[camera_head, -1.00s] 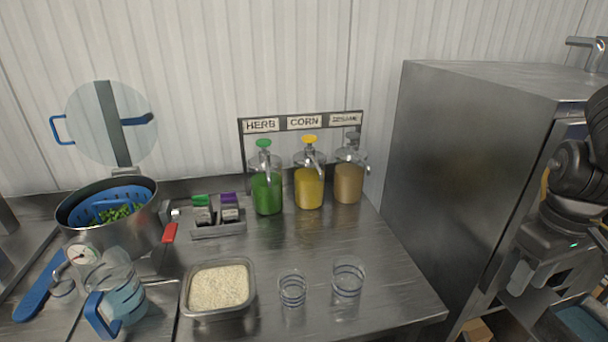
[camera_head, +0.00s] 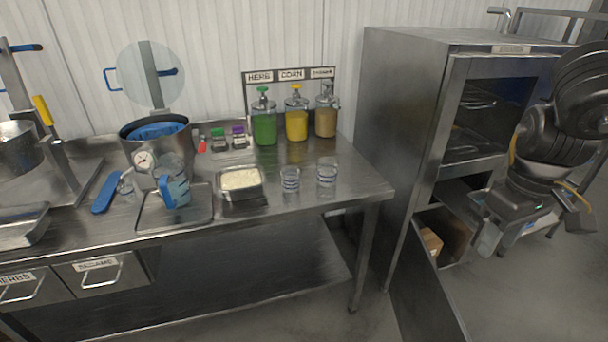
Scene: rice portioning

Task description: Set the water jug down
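The water jug (camera_head: 179,189) is clear with a blue handle and bluish water inside. It stands upright on a flat metal tray (camera_head: 203,214) on the steel counter, in front of the pot, with no gripper on it. My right gripper (camera_head: 497,241) hangs at the right, well away from the jug, in front of the steel cabinet. Its fingers look apart with nothing between them. My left gripper is not in view.
A pot (camera_head: 134,150) stands behind the jug, with a dial thermometer (camera_head: 143,160) in front. A rice pan (camera_head: 241,193) and two clear cups (camera_head: 290,185) stand right of it. Dispensers (camera_head: 296,122) line the back. A steel cabinet (camera_head: 395,130) stands right of the counter.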

